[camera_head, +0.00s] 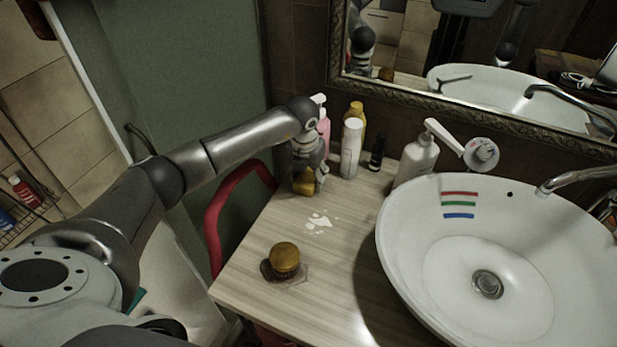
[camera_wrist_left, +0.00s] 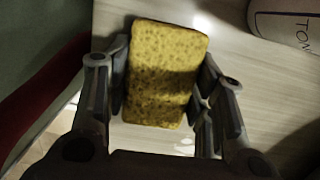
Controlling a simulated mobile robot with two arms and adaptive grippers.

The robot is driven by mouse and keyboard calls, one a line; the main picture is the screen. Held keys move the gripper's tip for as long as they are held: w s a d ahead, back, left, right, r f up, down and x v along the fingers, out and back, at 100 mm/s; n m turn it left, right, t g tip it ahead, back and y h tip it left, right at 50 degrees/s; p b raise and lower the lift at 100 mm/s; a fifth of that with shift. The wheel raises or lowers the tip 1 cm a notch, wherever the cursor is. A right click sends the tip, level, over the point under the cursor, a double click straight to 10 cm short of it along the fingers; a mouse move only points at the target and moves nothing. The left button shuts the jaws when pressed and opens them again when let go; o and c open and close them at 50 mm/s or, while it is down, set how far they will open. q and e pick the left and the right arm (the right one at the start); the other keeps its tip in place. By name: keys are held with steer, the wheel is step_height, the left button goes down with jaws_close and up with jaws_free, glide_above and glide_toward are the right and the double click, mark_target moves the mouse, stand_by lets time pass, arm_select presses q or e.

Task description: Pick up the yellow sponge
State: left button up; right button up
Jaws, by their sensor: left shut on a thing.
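The yellow sponge (camera_wrist_left: 165,75) is between the fingers of my left gripper (camera_wrist_left: 163,90) in the left wrist view, with a finger against each long side. In the head view the sponge (camera_head: 304,182) shows small and partly hidden under my left gripper (camera_head: 308,178), at the back left of the wooden counter. My left gripper is shut on the sponge. I cannot tell whether the sponge still touches the counter. My right gripper is not in view.
A white bottle (camera_head: 351,148), a yellow bottle (camera_head: 357,115), a small dark bottle (camera_head: 377,153) and a soap dispenser (camera_head: 416,158) stand close by. A round brown object (camera_head: 284,258) sits on the counter (camera_head: 335,290) near a white spill (camera_head: 319,222). The basin (camera_head: 400,265) is right.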

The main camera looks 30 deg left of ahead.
arm_select(q)
steer(key=shift+s+f, duration=0.15)
steer(key=shift+r, duration=0.25)
step_height(320, 180, up, 2)
steer(key=shift+r+b, duration=0.2)
steer(key=shift+b, duration=0.45)
steer(key=s+r, duration=0.1)
steer(key=r, duration=0.1)
steer(key=s+r+b, duration=0.1)
steer(key=r, duration=0.1)
steer(key=s+d+r, duration=0.1)
steer(key=s+r, duration=0.1)
steer(key=shift+s, duration=0.1)
steer(key=s+d+r+b, duration=0.2)
steer(key=s+r, duration=0.2)
steer(key=s, duration=0.5)
steer(key=shift+s+r+b, duration=0.15)
steer(key=shift+r+b, duration=0.15)
steer(key=shift+r, duration=0.05)
